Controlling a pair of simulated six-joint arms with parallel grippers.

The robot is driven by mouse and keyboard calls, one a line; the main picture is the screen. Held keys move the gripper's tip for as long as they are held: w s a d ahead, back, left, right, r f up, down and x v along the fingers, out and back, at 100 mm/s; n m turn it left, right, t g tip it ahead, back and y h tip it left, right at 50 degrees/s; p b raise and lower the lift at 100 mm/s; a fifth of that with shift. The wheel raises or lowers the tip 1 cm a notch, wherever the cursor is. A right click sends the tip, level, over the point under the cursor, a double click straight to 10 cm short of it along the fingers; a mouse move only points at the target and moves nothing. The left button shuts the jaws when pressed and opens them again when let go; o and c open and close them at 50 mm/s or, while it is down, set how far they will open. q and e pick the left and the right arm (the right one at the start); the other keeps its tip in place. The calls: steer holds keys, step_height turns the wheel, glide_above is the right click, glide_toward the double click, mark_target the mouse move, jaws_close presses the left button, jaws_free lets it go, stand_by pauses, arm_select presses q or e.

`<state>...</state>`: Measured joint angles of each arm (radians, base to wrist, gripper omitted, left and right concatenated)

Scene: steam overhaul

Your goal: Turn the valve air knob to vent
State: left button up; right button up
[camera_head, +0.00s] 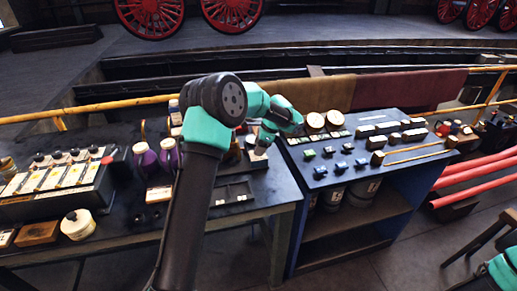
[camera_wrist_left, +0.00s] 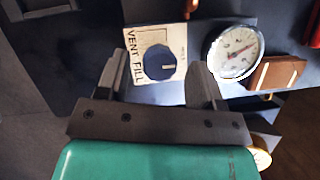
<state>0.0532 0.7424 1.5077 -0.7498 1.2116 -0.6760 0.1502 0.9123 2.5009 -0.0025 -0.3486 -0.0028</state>
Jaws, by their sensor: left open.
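The valve air knob (camera_wrist_left: 160,62) is a dark blue round knob with a short white mark. It sits on a cream plate (camera_wrist_left: 140,40) lettered VENT and FILL, on a blue panel. In the left wrist view my left gripper (camera_wrist_left: 157,72) is open, with one finger on each side of the knob. I cannot tell whether either finger touches it. My right gripper is outside both views.
A white pressure gauge (camera_wrist_left: 235,54) stands right of the knob, close to the right finger. Purple bottles (camera_head: 168,154) stand left of my arm. The blue-topped cabinet (camera_head: 330,184) on the right holds small blocks and brass rods. Yellow rails run behind.

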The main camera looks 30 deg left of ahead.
arm_select(q)
steer(key=shift+s+a+f, duration=0.1)
steer(key=shift+a+f, duration=0.1)
steer(key=shift+f, duration=0.35)
steer(key=c, duration=0.9)
steer(key=shift+n, duration=0.4)
steer(key=n+h, duration=0.1)
steer(key=n, duration=0.1)
steer(key=n+g, duration=0.1)
steer(key=n, duration=0.2)
steer(key=shift+g+h, duration=0.3)
steer(key=shift+h, duration=0.1)
steer(key=n+h, duration=0.1)
steer(key=n, duration=0.2)
steer(key=n+h, duration=0.1)
steer(key=n, duration=0.2)
steer(key=shift+a+g, duration=0.15)
steer(key=shift+g, duration=0.25)
